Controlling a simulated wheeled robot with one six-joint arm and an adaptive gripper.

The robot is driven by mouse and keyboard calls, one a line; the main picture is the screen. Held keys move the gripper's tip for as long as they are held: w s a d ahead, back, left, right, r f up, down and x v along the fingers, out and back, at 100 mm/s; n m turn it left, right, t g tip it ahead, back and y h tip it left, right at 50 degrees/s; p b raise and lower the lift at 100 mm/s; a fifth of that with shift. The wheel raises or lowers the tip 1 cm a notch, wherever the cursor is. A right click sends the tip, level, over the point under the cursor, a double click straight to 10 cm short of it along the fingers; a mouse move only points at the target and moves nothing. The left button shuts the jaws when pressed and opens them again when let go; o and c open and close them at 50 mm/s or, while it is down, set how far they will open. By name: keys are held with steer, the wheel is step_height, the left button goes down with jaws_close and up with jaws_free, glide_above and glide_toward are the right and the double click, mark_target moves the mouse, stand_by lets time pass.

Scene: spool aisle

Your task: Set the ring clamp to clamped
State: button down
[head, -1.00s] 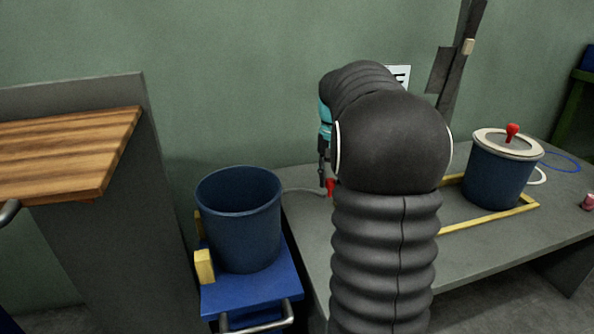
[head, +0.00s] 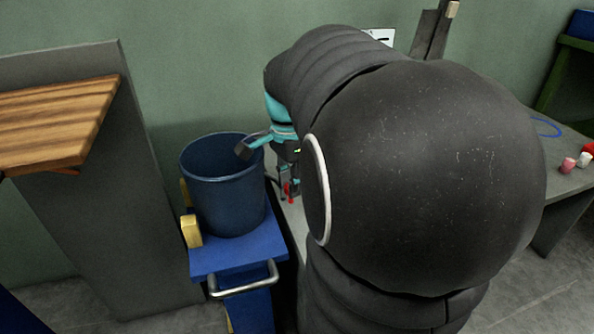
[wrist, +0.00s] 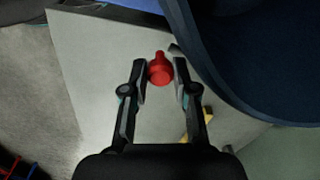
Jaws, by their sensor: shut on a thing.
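My gripper (wrist: 161,75) is shut on a red knob-shaped piece (wrist: 159,69), held between the fingertips in the wrist view. In the head view my gripper (head: 286,190) hangs just right of the open blue bucket, with the red piece (head: 290,198) small at its tip. I cannot tell whether this piece belongs to the ring clamp, and no clamp ring is clearly visible now. My arm hides most of the grey table in the head view.
The open blue bucket (head: 222,195) stands on a blue cart (head: 238,255) with a metal handle; its dark wall (wrist: 250,50) is close beside my gripper. A wooden shelf (head: 55,125) is at left. Small pink and red items (head: 570,164) sit on the table (head: 565,185) at right.

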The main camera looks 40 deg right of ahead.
steer(key=shift+a+m, duration=0.8)
steer(key=shift+a, duration=0.6)
steer(key=c, duration=0.9)
jaws_free()
step_height(320, 180, up, 12)
